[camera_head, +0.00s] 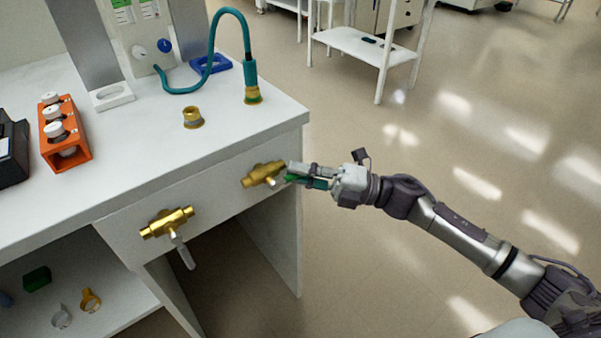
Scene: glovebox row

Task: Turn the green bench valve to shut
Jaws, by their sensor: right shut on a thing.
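The green bench valve has a brass body (262,174) on the front face of the bench, toward its right corner. Its green handle (296,179) points right, away from the body. My right gripper (296,174) comes in from the right and is shut on the green handle, with its fingers covering part of it. A second brass valve (167,223) with a white handle (184,254) sits to the left on the same front face, its handle pointing down. My left gripper is out of view.
The white bench (150,145) carries an orange rack (64,132) of white-capped vials, a brass fitting (193,118) and a teal hose (212,50) ending in a brass connector. A lower shelf (110,300) holds small parts. A white cart (365,47) stands behind; floor at right is clear.

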